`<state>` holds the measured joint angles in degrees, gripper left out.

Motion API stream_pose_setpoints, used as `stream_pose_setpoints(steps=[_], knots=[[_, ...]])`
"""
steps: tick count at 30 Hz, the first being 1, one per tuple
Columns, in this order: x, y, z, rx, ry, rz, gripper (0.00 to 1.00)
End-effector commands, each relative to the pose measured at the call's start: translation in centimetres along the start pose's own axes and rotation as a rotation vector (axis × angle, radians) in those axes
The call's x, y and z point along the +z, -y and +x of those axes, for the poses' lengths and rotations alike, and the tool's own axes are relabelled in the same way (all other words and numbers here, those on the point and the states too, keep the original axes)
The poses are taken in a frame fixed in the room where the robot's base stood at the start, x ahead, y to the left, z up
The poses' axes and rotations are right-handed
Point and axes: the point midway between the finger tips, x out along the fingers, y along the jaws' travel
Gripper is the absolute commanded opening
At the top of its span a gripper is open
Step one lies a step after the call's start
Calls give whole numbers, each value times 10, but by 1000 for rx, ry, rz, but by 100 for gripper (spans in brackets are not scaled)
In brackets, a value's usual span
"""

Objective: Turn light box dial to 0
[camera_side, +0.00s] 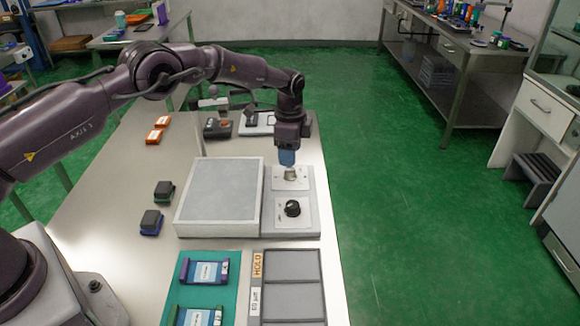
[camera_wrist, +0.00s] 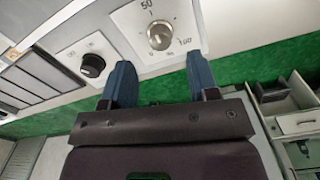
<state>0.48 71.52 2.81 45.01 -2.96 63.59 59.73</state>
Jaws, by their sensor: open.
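The light box (camera_side: 220,195) is a pale flat panel on the table with a grey control strip on its right. A metallic dial (camera_side: 291,174) sits on a white plate there. In the wrist view the metallic dial (camera_wrist: 160,36) has a scale marked 50 and 100; I cannot tell where it points. A black knob (camera_side: 292,208) is on a second plate, also seen in the wrist view (camera_wrist: 92,65). My gripper (camera_side: 288,162) points down just above the metallic dial. Its blue fingers (camera_wrist: 160,62) are open and empty, with the dial beyond the gap between them.
Two dark blocks (camera_side: 164,191) (camera_side: 151,222) stand left of the box. Orange items (camera_side: 158,128) lie further back. The table's right edge runs close beside the control strip.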

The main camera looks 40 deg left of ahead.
Motion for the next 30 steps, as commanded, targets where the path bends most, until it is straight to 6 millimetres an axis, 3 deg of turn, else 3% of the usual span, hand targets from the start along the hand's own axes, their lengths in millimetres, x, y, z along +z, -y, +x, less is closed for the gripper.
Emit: stream_pose_setpoints(steps=[3,9,20,27,30], knots=[[0,0,24,2,1,-1,54],[0,0,45,-1,0,-1,54],[0,0,51,-1,-1,-1,54],[0,0,50,-1,-1,-1,5],[0,0,50,-1,-1,-2,5]])
